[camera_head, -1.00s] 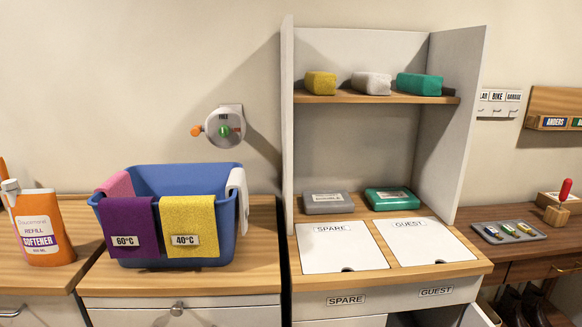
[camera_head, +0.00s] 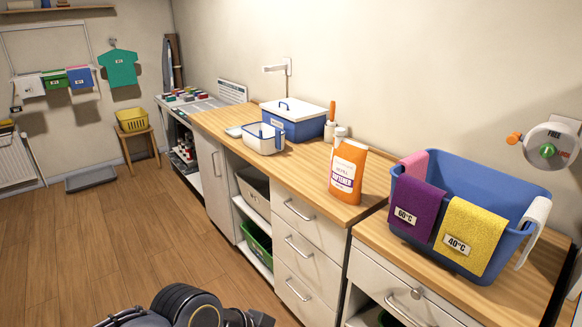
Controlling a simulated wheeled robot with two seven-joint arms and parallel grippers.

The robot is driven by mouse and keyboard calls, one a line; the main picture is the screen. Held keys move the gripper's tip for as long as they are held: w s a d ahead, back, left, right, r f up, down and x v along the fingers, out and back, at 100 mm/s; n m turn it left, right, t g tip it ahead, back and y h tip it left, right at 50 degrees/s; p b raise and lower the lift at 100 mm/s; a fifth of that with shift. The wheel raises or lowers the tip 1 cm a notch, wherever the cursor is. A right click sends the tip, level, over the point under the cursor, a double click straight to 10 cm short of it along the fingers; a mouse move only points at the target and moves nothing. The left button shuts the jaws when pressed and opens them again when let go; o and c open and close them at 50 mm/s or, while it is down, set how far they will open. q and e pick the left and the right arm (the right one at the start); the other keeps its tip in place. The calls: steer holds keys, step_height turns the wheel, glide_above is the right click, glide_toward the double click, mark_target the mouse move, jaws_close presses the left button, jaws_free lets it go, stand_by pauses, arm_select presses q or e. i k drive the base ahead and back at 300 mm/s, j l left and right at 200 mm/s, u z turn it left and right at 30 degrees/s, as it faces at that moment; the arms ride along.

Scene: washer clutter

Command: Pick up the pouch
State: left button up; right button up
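The orange pouch (camera_head: 347,172) carries a white label reading "REFILL SOFTENER". It stands upright on the wooden counter, left of the blue basket and near the counter's front edge. A white bottle top shows just behind it. Part of one of my arms (camera_head: 190,308) shows at the bottom of the view, low over the floor and apart from the pouch. No gripper fingers show in the view.
A blue basket (camera_head: 506,193) with hanging cloths stands right of the pouch. A blue box with a white lid (camera_head: 293,119) and a small white-and-blue tub (camera_head: 262,139) stand farther along the counter. Drawers with handles (camera_head: 299,209) lie below. The floor at left is mostly clear.

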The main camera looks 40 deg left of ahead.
mark_target(348, 158)
steer(key=j+u, duration=0.1)
steer(key=u, duration=0.7)
